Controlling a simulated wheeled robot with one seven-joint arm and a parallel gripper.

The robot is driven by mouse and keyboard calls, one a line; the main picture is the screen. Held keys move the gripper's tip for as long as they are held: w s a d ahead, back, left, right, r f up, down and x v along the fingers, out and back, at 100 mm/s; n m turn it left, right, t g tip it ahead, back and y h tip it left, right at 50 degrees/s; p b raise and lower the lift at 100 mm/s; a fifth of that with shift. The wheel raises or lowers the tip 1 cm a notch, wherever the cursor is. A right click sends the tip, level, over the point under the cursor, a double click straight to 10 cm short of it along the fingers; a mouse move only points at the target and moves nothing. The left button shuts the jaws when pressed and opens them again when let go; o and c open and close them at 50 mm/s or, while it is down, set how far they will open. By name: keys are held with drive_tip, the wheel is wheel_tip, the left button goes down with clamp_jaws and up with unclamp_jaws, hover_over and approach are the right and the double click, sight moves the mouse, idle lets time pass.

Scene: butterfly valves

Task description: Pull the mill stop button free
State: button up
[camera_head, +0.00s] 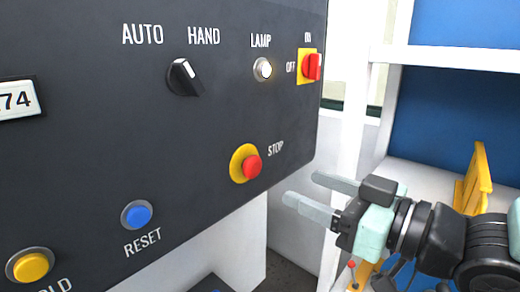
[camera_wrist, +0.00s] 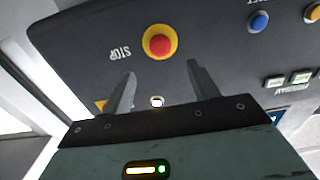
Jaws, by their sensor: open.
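The stop button is a red mushroom knob (camera_head: 251,167) on a yellow round base, on the dark control panel beside the word STOP. It also shows in the wrist view as the red button (camera_wrist: 159,41), at the top centre, beyond the fingertips and roughly between their lines. My gripper (camera_head: 303,190) is to the right of the button in the head view, its two pale fingers apart and pointing toward the panel. The fingers are open and empty, with a gap between them and the button. In the wrist view both fingers (camera_wrist: 160,78) are in sight.
The panel (camera_head: 110,120) also bears a blue RESET button (camera_head: 137,214), a yellow button (camera_head: 33,264), a black AUTO/HAND selector (camera_head: 184,77), a lit lamp (camera_head: 263,69) and a red ON/OFF switch (camera_head: 312,67). A white and blue rack (camera_head: 440,58) stands behind my arm at the right.

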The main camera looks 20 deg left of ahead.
sight(257, 171)
drive_tip(key=p+x, duration=0.3)
drive_tip(key=x, duration=0.7)
drive_tip(key=shift+a+p, duration=0.3)
drive_tip(key=shift+a, duration=0.05)
clamp_jaws()
drive_tip(key=shift+d+f+b, duration=0.2)
drive_tip(key=shift+f+b, duration=0.05)
drive_tip(key=shift+b, duration=0.3)
drive_tip(key=shift+s+d+r+b, duration=0.1)
drive_tip(key=shift+d+b, duration=0.15)
drive_tip(key=shift+b, duration=0.25)
unclamp_jaws()
drive_tip(key=shift+r, duration=0.1)
drive_tip(key=shift+d, duration=0.15)
